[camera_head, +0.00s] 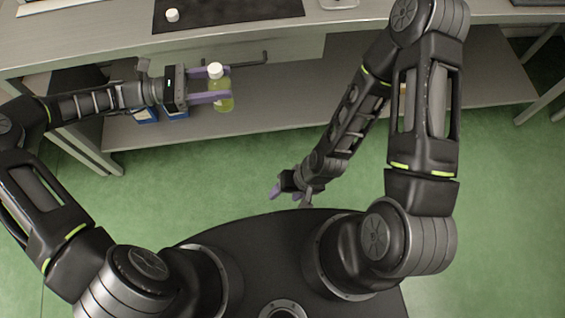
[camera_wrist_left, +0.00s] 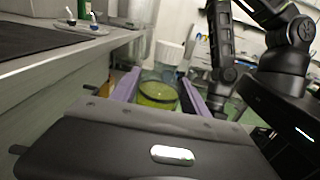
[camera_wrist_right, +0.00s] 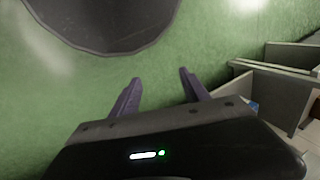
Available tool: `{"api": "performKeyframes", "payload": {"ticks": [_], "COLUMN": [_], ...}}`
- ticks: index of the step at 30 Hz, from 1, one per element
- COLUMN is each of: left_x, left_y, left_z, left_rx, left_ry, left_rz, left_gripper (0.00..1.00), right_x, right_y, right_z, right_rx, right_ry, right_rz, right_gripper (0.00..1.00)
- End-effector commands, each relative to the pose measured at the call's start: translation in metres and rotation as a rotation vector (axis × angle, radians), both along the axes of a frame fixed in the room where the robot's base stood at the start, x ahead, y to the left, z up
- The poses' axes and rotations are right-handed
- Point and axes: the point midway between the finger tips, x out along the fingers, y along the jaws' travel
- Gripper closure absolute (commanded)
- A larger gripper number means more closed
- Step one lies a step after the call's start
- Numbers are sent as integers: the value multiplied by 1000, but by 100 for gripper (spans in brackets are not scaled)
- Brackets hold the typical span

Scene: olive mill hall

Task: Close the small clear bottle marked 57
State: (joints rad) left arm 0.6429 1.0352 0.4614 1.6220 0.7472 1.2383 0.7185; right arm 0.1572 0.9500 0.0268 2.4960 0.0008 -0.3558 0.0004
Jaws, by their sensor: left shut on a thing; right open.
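A small clear bottle (camera_head: 224,105) with yellow-green liquid is held upright in my left gripper (camera_head: 227,84), in front of the workbench drawer. A white cap (camera_head: 215,69) shows at its top; I cannot tell whether it is screwed down. In the left wrist view the bottle (camera_wrist_left: 157,95) is between the two purple fingers. No number is readable on it. A small white cap-like piece (camera_head: 172,15) lies on the dark mat. My right gripper (camera_head: 283,192) is low beside my base, open and empty; its spread fingers also show in the right wrist view (camera_wrist_right: 158,85).
The metal workbench (camera_head: 365,22) spans the back, with a dark mat (camera_head: 230,16) on top and a drawer handle (camera_head: 250,58) below. Blue items (camera_head: 146,114) are on the lower shelf. The green floor is clear.

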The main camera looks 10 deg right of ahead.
Motion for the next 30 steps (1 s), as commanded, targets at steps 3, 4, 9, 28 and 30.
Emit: {"api": "performKeyframes", "payload": {"ticks": [3, 4, 9, 28, 30], "left_x": [1, 1, -2, -20, -20], "left_y": [13, 20, 76, 154, 154], "left_z": [5, 7, 19, 20, 20], "left_rx": [2, 3, 6, 0, 0], "left_ry": [2, 0, 5, 0, 0], "left_rz": [51, 76, 317, 698, 697], "left_gripper": [100, 100, 100, 100, 100], "right_x": [1, 1, 1, 1, 1], "right_y": [0, 0, 0, 0, 0], "right_z": [0, 0, 0, 0, 0], "right_rx": [0, 0, 0, 0, 0], "right_ry": [-1, -1, -1, 0, 0], "right_rz": [0, 0, 0, 0, 0], "right_gripper": [46, 46, 46, 53, 59]}}
